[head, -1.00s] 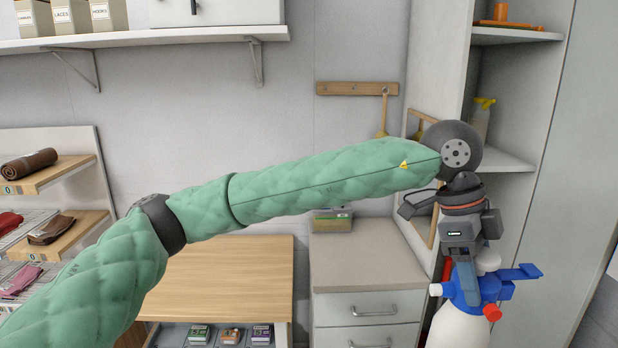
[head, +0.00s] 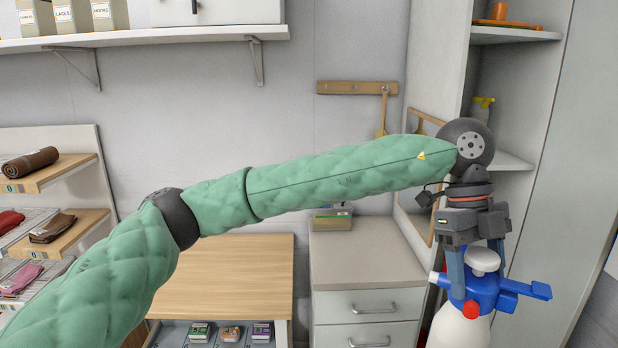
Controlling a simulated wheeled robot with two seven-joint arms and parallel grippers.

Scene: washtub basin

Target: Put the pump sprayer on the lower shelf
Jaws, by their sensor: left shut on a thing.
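The pump sprayer (head: 462,328) has a white body, a blue head with a blue lever, a white pump knob and a red part. It hangs roughly upright at the lower right of the head view, its bottom cut off by the picture edge. My left gripper (head: 482,268) points down and is shut on the sprayer's top. The shelf unit (head: 502,100) stands behind it at the right. Its lower shelf (head: 514,161) is partly hidden by my left wrist. My right gripper is not in view.
A yellow-topped spray bottle (head: 482,108) stands on the lower shelf, partly hidden by my wrist. Orange items (head: 500,14) lie on the upper shelf. A drawer cabinet (head: 368,265) stands left of the sprayer, with a wooden table (head: 225,270) beside it. A wall shelf (head: 150,37) runs above.

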